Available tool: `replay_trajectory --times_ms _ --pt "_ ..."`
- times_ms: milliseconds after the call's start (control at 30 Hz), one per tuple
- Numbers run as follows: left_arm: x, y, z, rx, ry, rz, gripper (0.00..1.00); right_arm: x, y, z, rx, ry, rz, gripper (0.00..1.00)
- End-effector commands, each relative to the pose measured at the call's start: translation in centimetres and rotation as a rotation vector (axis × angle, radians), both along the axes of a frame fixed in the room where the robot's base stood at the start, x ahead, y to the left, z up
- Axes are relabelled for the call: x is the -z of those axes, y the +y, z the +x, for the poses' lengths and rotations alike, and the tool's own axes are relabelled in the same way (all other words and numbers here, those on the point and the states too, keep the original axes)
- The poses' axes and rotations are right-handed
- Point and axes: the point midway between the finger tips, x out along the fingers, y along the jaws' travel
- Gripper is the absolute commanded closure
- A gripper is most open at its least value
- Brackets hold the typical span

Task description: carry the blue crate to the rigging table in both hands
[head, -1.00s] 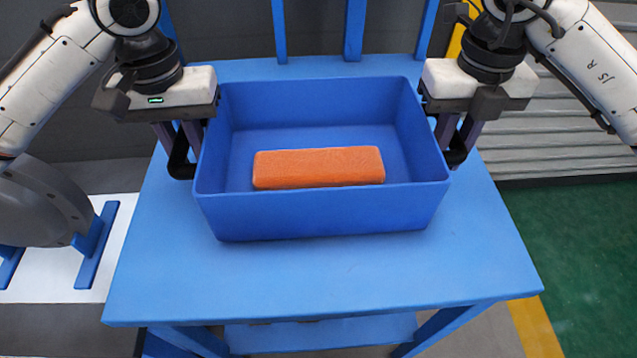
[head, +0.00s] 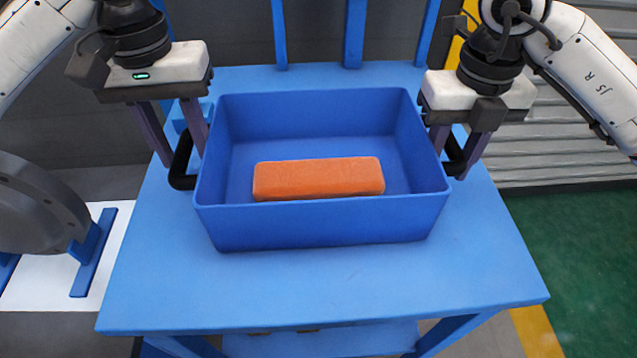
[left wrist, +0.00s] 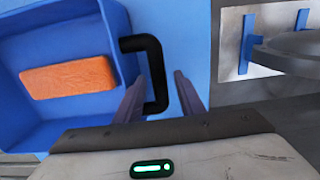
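The blue crate (head: 320,225) sits upright on a blue table (head: 320,290), with an orange block (head: 318,178) lying inside. It also shows in the left wrist view (left wrist: 85,118). My left gripper (head: 181,158) is open, its two purple fingers spread on either side of the crate's black left handle (head: 180,178). The left wrist view shows that handle (left wrist: 157,75) between the fingers with gaps. My right gripper (head: 456,165) is at the black right handle (head: 455,165); its fingers stand apart on either side of it and look open.
A grey rounded object (head: 40,205) with blue supports stands on a white surface (head: 50,285) at the left. Blue posts (head: 355,35) rise behind the table. The tabletop in front of the crate is clear. Green floor (head: 575,250) shows at the right.

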Motion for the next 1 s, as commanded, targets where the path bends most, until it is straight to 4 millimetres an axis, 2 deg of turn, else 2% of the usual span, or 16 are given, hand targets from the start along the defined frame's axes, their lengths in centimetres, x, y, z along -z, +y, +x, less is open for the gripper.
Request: replay_trajectory --times_ms 33,100,300,567,767,1000 --pt "-1.3 0.1 0.1 -0.002 -0.007 0.001 0.64 0.0 0.0 0.0 0.000 0.000 0.000 0.64" --pt "-2.6 0.1 0.1 -0.004 -0.006 0.002 0.64 0.0 0.0 0.0 0.000 0.000 0.000 0.64" --pt "-5.7 0.1 0.1 -0.003 -0.003 0.002 0.64 0.0 0.0 0.0 0.000 0.000 0.000 0.64" --pt "-7.2 0.0 0.0 -0.002 0.001 0.001 0.64 -0.2 0.0 0.0 0.000 -0.001 0.000 0.64" --pt "-7.3 0.0 0.0 -0.001 0.002 0.001 0.64 -2.7 -0.1 0.1 0.001 -0.006 -0.002 0.64" --pt "-7.3 0.0 0.0 -0.001 0.001 0.001 0.64 -7.5 -0.1 0.1 0.002 -0.006 -0.001 0.64"
